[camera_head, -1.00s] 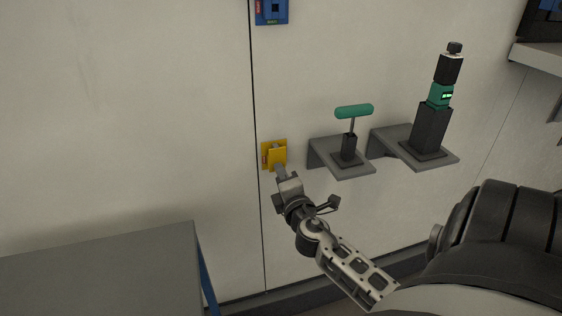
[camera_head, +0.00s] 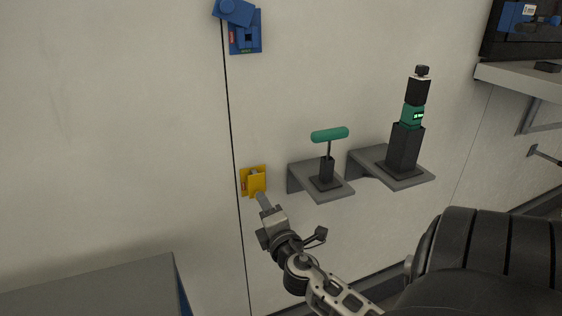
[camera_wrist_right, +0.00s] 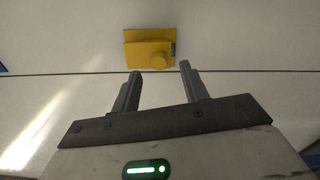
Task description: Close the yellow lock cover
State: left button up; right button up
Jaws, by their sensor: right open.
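The yellow lock (camera_head: 246,179) is on the pale wall panel, just right of a vertical seam. Its yellow cover (camera_head: 257,182) stands in front of part of the base; how far it is open is unclear. In the right wrist view, the yellow cover (camera_wrist_right: 146,50) shows a round knob, with a green strip at its right edge. My right gripper (camera_head: 262,197) is just below and in front of the lock. In the wrist view, the right gripper's fingers (camera_wrist_right: 160,70) are apart and empty, pointing at the lock without clear contact. My left gripper is out of view.
A blue lock (camera_head: 246,38) with its cover (camera_head: 234,11) raised is above. To the right, grey shelves hold a green T-handle (camera_head: 330,134) and a black-green tool (camera_head: 405,145). A grey table (camera_head: 95,285) is at lower left. The wall left of the seam is clear.

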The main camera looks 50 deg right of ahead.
pick_arm(q)
jog(key=b, duration=0.2)
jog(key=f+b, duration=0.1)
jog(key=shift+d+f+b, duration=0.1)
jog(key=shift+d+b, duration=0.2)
jog(key=shift+b, duration=0.1)
pick_arm(e)
jog(key=v, duration=1.3)
jog(key=shift+s, duration=0.15)
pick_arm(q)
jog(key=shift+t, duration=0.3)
